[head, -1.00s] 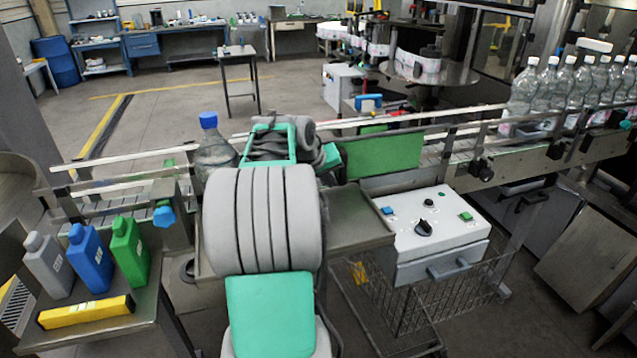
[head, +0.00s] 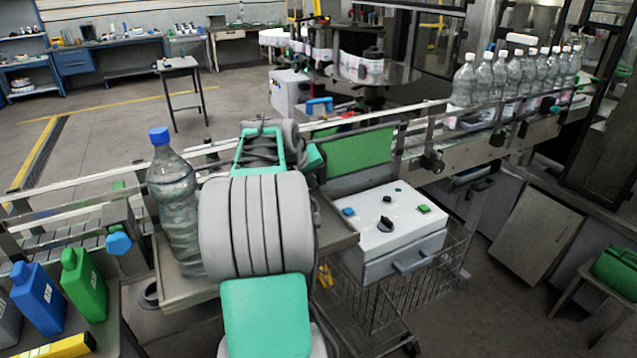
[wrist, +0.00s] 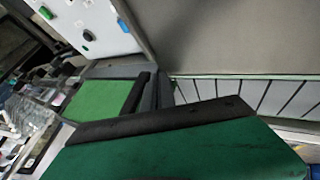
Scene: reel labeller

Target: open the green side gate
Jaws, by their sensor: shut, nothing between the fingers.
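The green side gate (head: 360,152) is an upright green panel with a dark frame, at the near side of the conveyor behind the white control box. My gripper (head: 316,160) is at the gate's left end, mostly hidden by my own arm; its fingertips do not show clearly. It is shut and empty. Whether it touches the gate is hidden. The wrist view shows a lighter green panel (wrist: 105,98) with a dark frame, and a close dark green surface (wrist: 190,152) edged by a black strip. I cannot tell which of these is the gate, or how far it stands open.
The white control box (head: 390,225) stands in front, above a wire basket (head: 410,295). A large blue-capped bottle (head: 175,205) stands left of my arm. Several clear bottles (head: 510,80) line the conveyor at right. Blue (head: 38,295) and green (head: 85,285) jugs stand at lower left.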

